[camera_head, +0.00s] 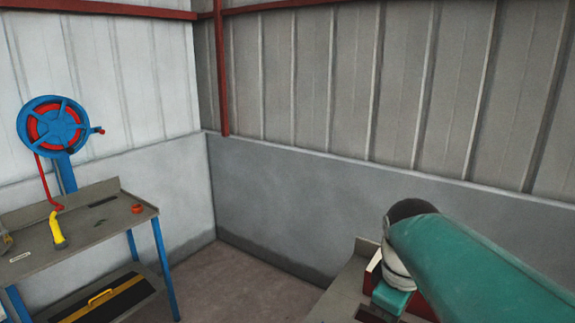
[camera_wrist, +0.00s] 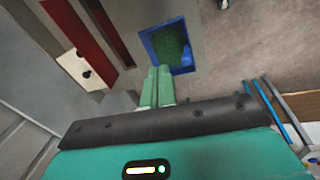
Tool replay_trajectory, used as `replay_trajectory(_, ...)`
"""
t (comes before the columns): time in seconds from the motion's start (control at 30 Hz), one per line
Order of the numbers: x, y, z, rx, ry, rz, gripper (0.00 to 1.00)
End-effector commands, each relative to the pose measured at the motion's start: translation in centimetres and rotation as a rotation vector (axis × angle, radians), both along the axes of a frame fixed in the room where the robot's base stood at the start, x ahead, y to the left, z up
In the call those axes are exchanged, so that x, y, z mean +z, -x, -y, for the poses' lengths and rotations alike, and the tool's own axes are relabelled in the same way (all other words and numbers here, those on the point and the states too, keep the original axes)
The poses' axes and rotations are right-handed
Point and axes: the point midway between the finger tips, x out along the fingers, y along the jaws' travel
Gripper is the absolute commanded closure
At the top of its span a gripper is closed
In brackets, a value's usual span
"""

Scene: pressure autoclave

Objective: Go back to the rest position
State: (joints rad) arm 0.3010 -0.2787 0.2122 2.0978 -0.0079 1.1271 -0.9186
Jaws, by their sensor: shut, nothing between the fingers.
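My gripper (camera_wrist: 157,88) shows in the wrist view as two pale green fingers side by side, closed together with nothing between them. They point toward a grey surface with a blue-rimmed tray (camera_wrist: 152,47) holding something green, and they appear just short of the tray. I cannot tell the exact gap. In the head view my teal arm reaches in from the right edge, and its far end hangs over a grey table (camera_head: 345,283). The fingers cannot be made out there.
A red and white object (camera_wrist: 90,72) lies left of my fingers in the wrist view. In the head view, a workbench (camera_head: 95,228) at left carries a blue and red reel (camera_head: 55,127) and a yellow nozzle (camera_head: 56,230). Bare floor (camera_head: 235,285) lies between bench and table. Walls close the back.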

Motion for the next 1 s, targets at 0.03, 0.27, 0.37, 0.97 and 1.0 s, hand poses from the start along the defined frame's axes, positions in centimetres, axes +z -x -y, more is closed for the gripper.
replay_trajectory(0.03,0.2,1.2,-0.5,-0.062,-0.009,0.035,1.00)
replay_trajectory(0.27,-0.2,5.5,-1.8,-0.375,-0.110,0.183,1.00)
replay_trajectory(0.37,-0.7,7.3,-2.3,-0.506,-0.178,0.240,1.00)
replay_trajectory(0.97,-2.1,10.3,-3.1,-0.770,-0.353,0.325,1.00)
replay_trajectory(1.0,-2.1,10.3,-3.1,-0.770,-0.353,0.325,1.00)
